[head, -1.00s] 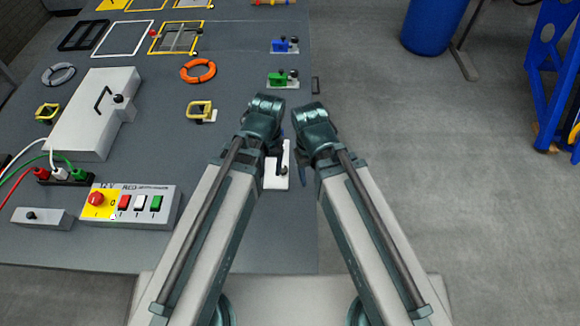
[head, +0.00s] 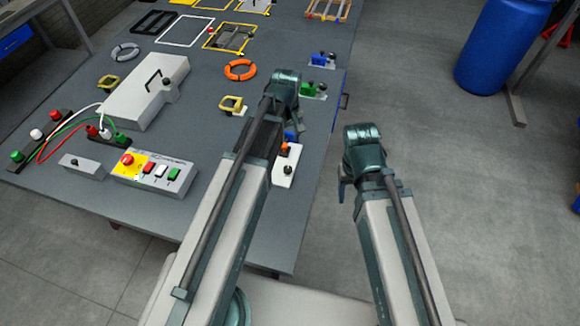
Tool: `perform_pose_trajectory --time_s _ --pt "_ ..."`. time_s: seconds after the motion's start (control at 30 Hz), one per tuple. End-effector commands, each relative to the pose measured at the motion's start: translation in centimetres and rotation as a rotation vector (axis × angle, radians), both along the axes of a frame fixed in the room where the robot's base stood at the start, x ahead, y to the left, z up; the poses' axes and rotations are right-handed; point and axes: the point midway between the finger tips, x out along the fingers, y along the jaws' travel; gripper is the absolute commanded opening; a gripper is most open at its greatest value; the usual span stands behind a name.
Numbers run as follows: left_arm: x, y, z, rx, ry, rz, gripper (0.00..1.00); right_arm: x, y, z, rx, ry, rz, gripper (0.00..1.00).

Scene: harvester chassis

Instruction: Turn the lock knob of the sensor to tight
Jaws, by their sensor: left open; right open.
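A white base plate (head: 283,178) near the table's right edge bears a small orange block (head: 284,148), which I take for the sensor, and a black knob (head: 288,170). My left arm partly covers the plate's left side, and I cannot read whether the knob is loose or tight. My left gripper (head: 290,135) is open, just beyond the orange block; its fingers are mostly hidden and any contact is unclear. My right gripper (head: 343,190) is open and empty, off the table's edge to the right of the plate.
Similar mounts with a green block (head: 307,87) and a blue block (head: 318,58) stand farther back along the right edge. A control box (head: 150,172) with a red button, a white case (head: 145,92) and an orange ring (head: 240,69) lie left.

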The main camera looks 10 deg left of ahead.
Motion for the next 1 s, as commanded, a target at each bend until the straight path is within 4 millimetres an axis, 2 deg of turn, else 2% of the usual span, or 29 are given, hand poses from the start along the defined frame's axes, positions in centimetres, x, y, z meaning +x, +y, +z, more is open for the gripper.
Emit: perform_pose_trajectory --time_s 0.27,1.0 --pt "0.0 0.0 -2.2 0.0 0.0 -0.002 0.71 0.0 0.0 -2.2 -0.001 0.0 0.004 0.61" --pt "0.0 -0.1 -12.2 0.0 0.0 -0.003 0.71 0.0 0.0 -12.2 -0.001 0.0 0.004 0.61"
